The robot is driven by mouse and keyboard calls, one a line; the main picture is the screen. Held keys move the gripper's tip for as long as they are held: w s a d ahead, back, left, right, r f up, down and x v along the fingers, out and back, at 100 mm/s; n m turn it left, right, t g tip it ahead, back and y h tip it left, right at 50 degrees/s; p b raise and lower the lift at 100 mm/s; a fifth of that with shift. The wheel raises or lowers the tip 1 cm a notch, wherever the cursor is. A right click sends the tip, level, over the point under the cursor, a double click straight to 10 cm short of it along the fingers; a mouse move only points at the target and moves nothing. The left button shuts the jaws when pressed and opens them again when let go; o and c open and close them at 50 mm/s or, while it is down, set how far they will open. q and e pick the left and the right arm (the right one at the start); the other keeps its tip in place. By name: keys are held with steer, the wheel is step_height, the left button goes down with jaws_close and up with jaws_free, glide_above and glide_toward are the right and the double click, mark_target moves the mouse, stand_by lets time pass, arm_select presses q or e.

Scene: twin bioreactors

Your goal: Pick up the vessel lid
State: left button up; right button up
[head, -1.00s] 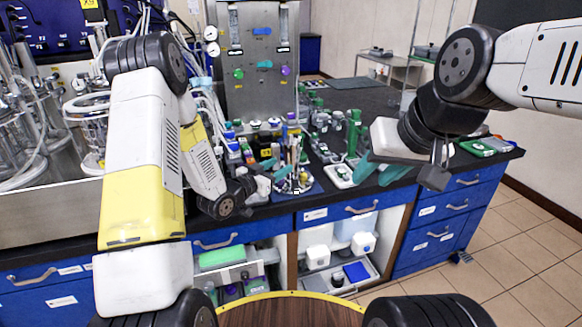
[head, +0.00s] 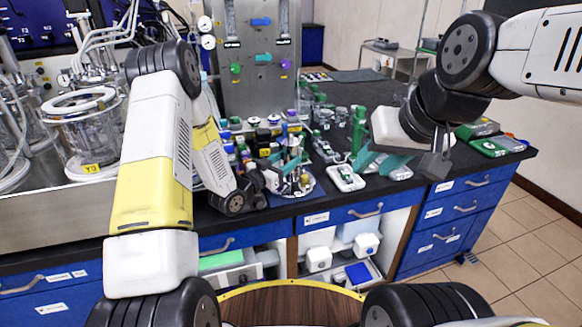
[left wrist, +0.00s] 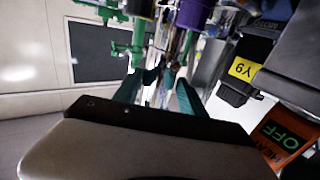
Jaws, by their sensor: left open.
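A round tool holder (head: 310,190) stands near my left gripper. A white tray (head: 346,179) and several small bottles crowd the bench beside it. A metal panel (head: 258,62) rises behind. Tubing (head: 103,45) stands over the vessel. The dark bench top at back right is partly clear.

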mark_target(297, 151)
arm_select(q)
steer(key=x, duration=0.5)
steer(key=shift+d+r, duration=0.15)
jaws_close()
steer(key=shift+r, duration=0.3)
